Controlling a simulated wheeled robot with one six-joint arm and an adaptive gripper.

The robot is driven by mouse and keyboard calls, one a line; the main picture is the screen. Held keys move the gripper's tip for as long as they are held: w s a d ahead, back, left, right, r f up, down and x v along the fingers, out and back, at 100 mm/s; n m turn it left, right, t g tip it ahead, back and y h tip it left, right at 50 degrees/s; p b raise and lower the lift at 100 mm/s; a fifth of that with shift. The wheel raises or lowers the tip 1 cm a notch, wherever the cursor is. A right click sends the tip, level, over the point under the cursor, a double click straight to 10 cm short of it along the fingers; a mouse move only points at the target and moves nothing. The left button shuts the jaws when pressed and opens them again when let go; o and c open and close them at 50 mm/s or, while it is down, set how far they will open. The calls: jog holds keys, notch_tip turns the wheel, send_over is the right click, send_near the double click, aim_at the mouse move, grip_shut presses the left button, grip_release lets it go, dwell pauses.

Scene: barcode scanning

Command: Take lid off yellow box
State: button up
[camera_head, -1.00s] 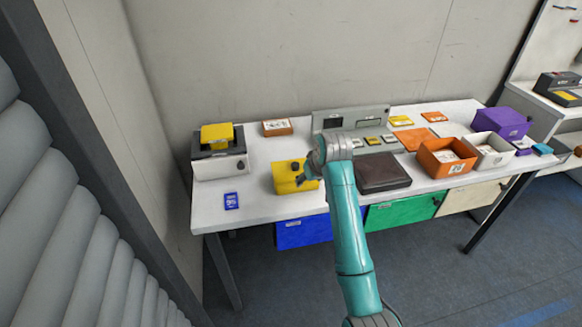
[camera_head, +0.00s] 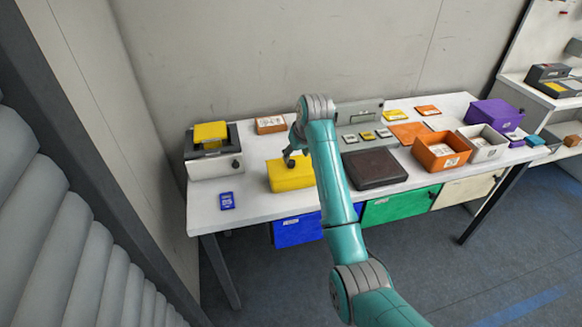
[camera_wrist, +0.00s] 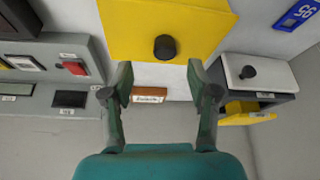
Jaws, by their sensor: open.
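The yellow box (camera_head: 290,176) with its lid on stands near the front of the white table, left of the dark brown flat box. In the wrist view its yellow lid (camera_wrist: 205,25) fills the top middle, and a black round knob (camera_wrist: 165,47) stands on it. My gripper (camera_wrist: 159,76) is open, its two fingers spread to either side of the knob's line and apart from the knob. In the head view my gripper (camera_head: 291,157) is over the yellow box, and the arm partly hides it. The knob cannot be made out clearly there.
The dark brown box (camera_head: 374,168) is close on the right. A white-and-grey device (camera_head: 214,165) with a yellow piece on top stands at left, with a blue card (camera_head: 227,200) in front. An orange-brown box (camera_head: 270,125) lies behind. Orange bin (camera_head: 441,150) stands farther right.

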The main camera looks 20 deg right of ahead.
aim_at(291, 162)
jog(key=shift+a+x, duration=0.15)
jog(key=shift+x, duration=1.05)
jog(key=shift+a+x, duration=0.15)
jog(key=shift+x, duration=1.05)
grip_shut()
